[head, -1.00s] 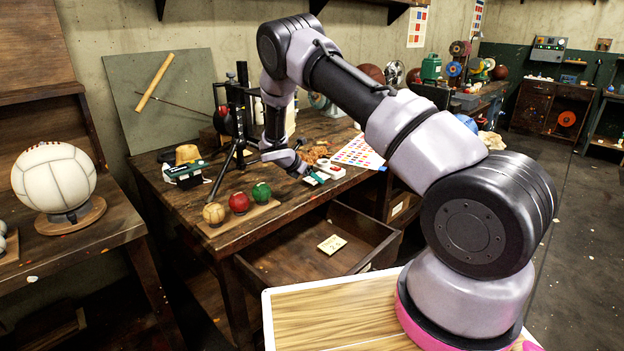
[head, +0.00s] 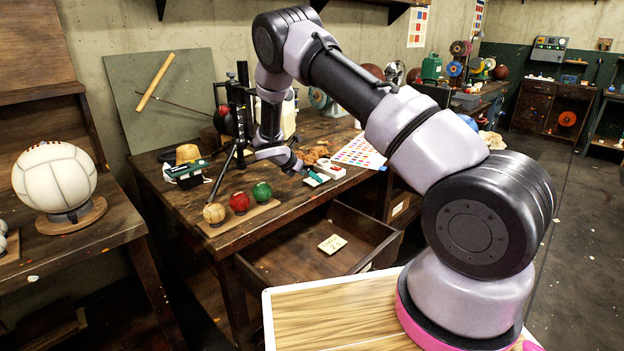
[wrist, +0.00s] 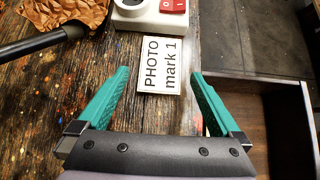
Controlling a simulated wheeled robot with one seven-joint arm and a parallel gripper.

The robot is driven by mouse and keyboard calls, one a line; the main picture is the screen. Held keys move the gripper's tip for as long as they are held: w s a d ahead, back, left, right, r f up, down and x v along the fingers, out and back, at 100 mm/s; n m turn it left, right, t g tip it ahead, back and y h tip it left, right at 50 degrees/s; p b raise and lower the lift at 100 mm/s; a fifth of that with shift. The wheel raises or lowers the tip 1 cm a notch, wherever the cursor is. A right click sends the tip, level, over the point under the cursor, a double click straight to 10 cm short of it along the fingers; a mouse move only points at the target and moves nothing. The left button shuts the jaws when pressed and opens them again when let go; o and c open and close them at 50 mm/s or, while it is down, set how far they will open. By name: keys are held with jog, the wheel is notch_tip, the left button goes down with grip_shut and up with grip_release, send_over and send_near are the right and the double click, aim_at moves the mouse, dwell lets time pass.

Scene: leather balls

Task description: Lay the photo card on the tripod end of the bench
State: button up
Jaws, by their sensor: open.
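A white card printed "PHOTO mark 1" (wrist: 161,66) lies flat on the wooden bench in the wrist view, against a white power strip (wrist: 150,18) with a red switch. My gripper (wrist: 160,74) is open, its green fingers on either side of the card and apart from it. In the head view my gripper (head: 314,179) is low over the bench's front edge, beside the power strip (head: 331,168); I cannot make out the card there. The black tripod (head: 237,125) stands toward the left part of the bench (head: 262,233).
An open drawer (head: 290,262) under the bench holds a small cream card (head: 332,244). Red, green and tan balls (head: 239,203) sit on a board at the front left. A colour chart (head: 360,153) and crumpled brown paper (wrist: 62,12) lie near my gripper.

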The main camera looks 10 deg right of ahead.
jog(key=v, duration=0.9)
jog(key=shift+s, duration=0.15)
